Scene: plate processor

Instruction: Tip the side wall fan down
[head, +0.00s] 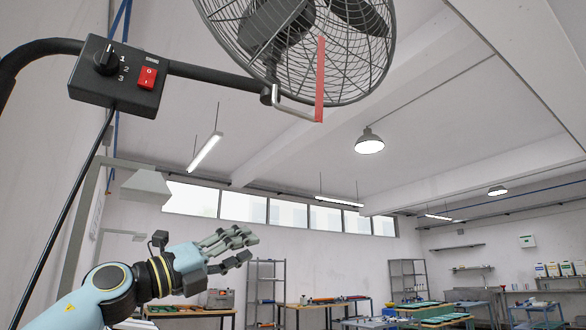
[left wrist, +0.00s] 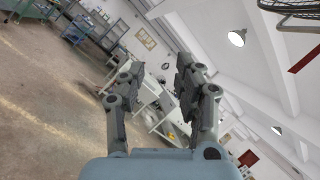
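The wall fan (head: 300,45) hangs at the top of the head view, its round wire cage cut off by the upper edge. A bent grey handle (head: 292,110) sticks out below its mount, and a red strip (head: 320,80) stands upright at the handle's end. My left gripper (head: 252,246) is well below the fan and handle, empty, touching nothing. In the left wrist view its fingers (left wrist: 158,68) are spread apart. Part of the fan's cage (left wrist: 295,10) and the red strip (left wrist: 305,58) show there at the upper right. My right gripper is not seen.
A black control box (head: 118,76) with a dial and red switch sits on the fan's black arm (head: 215,75); its cable hangs down at the left. Workbenches (head: 325,304) and shelves stand far back. The air between my left gripper and the fan looks clear.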

